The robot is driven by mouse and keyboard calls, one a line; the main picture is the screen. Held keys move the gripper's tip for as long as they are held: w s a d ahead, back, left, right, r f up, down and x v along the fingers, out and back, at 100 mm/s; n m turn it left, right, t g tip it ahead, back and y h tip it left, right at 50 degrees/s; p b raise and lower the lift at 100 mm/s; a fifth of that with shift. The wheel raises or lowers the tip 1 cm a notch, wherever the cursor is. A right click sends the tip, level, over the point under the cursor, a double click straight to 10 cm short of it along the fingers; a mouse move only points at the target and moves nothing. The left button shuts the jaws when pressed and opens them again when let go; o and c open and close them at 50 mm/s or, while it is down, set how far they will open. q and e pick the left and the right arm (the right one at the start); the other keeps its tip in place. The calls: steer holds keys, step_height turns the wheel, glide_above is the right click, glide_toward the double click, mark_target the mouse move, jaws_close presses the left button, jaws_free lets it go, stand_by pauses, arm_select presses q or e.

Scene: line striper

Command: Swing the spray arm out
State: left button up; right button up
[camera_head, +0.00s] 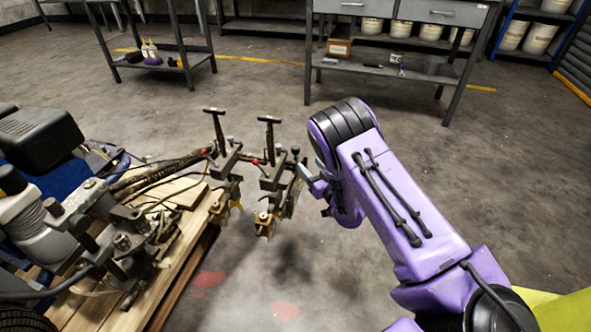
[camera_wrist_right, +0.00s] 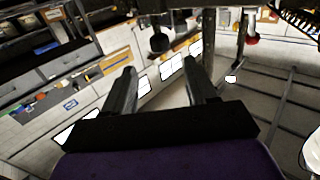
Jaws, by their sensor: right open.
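The line striper (camera_head: 100,230) stands at the left in the head view. Its spray arm (camera_head: 235,160) reaches out to the right, with T-shaped handles on top and brass-coloured spray tips (camera_head: 265,224) hanging below. My right gripper (camera_head: 312,184) is just right of the arm's outer end, its fingers pointing toward it. In the right wrist view the gripper (camera_wrist_right: 158,82) is open, with nothing between its fingers. Dark parts, likely of the spray arm (camera_wrist_right: 158,40), show beyond the fingertips. Whether the fingers touch the arm cannot be told. My left gripper is out of view.
Wooden boards (camera_head: 180,240) lie at the striper's base. The concrete floor (camera_head: 520,180) right of my arm is clear.

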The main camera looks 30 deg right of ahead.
mark_target(298, 151)
steer(key=w, duration=0.3)
steer(key=w+b, duration=0.1)
steer(key=w, duration=0.3)
steer(key=w+d+b, duration=0.1)
steer(key=w, duration=0.2)
steer(key=shift+w+r, duration=0.1)
steer(key=shift+w, duration=0.2)
steer(key=shift+c, duration=0.3)
steer(key=shift+s, duration=0.1)
jaws_close()
